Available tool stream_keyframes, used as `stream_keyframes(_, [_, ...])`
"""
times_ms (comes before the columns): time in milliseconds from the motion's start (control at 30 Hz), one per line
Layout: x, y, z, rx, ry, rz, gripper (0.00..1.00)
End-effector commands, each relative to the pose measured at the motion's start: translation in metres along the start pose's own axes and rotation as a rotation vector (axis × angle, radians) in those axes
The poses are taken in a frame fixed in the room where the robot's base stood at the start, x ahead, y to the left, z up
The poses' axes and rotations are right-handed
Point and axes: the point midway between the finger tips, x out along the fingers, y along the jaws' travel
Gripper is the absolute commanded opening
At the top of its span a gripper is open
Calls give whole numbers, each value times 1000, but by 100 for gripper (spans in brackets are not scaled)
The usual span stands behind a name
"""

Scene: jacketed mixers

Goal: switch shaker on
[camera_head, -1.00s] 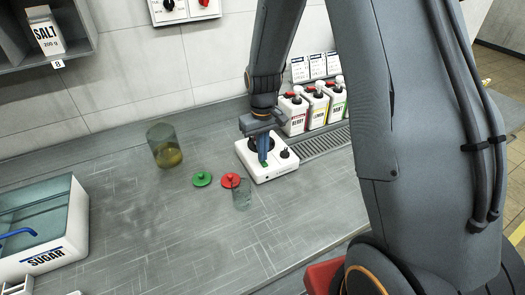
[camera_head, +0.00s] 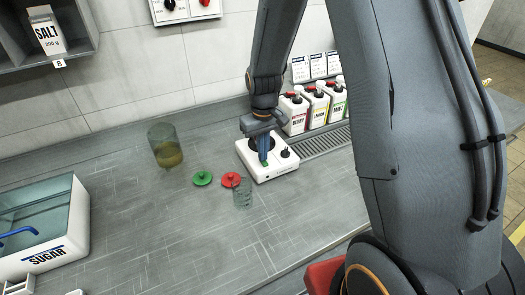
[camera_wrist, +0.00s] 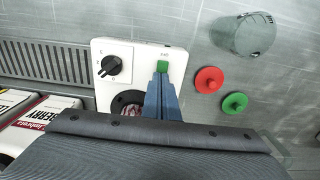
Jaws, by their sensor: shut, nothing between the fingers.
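The shaker (camera_head: 275,172) is a white box on the grey counter with a black round platform and a black knob (camera_head: 285,153) on its top. In the wrist view the shaker (camera_wrist: 105,50) also shows its knob (camera_wrist: 111,66) and a small green switch (camera_wrist: 162,67) near one edge. My gripper (camera_wrist: 162,78) is shut and empty, its blue fingers pointing down at the green switch. The tips appear to be at or just over the switch; contact cannot be told. In the head view my gripper (camera_head: 263,158) stands over the shaker and hides part of the platform.
A red lid (camera_head: 231,180), a green lid (camera_head: 202,178) and a clear glass (camera_head: 243,194) lie close to the shaker. A jar of yellowish liquid (camera_head: 166,150) stands further left. Several syrup bottles (camera_head: 318,105) stand behind right. A sugar bin (camera_head: 60,235) is at left.

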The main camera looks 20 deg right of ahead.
Motion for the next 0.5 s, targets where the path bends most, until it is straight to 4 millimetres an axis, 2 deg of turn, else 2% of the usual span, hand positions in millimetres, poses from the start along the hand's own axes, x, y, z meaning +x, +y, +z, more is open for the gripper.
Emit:
stream_keyframes(33, [7, -1, 14, 0, -27, -4, 0])
stream_keyframes(100, [6, -1, 17, 0, -29, -4, 0])
stream_keyframes(500, [6, 0, 20, 2, -33, -5, 0])
